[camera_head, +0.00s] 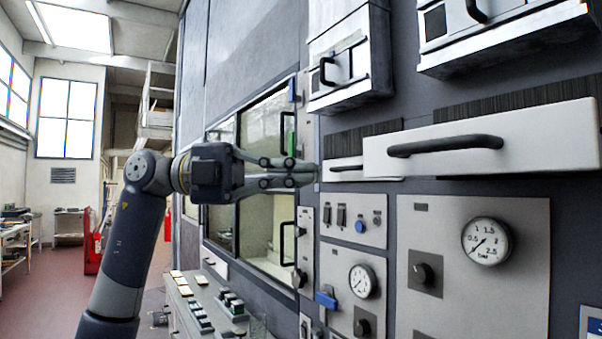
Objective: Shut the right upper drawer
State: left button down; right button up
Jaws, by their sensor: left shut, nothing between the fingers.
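The right drawer (545,143) has a long pale front with a black bar handle (445,146). It stands out from the dark cabinet face and overlaps the right end of a smaller pale drawer (390,158) to its left. Its interior is hidden behind the front. My left gripper (314,172) is shut and empty, its fingertips pointing right at the left end of the smaller drawer, well left of the right drawer's handle. Whether the fingertips touch anything cannot be told. My right gripper is not in view.
Two metal boxes with black handles, the left (345,75) and right (510,37), jut out above the drawers. Gauge panels (520,290) lie below. A glazed door (265,130) and a button console (205,305) are near my left arm. Open floor (45,290) lies far left.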

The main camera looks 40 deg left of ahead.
pick_arm(q)
send_near(413, 172)
jog(key=s+d, duration=0.2)
jog(key=shift+w+d+p, duration=0.35)
jog(key=shift+w, duration=0.3)
jog(key=shift+w+d+p, duration=0.35)
jog(key=shift+w+p, duration=0.05)
jog(key=shift+w, duration=0.2)
jog(key=shift+w+d+p, duration=0.35)
jog(key=shift+w+d, duration=0.05)
jog(key=shift+w, duration=0.25)
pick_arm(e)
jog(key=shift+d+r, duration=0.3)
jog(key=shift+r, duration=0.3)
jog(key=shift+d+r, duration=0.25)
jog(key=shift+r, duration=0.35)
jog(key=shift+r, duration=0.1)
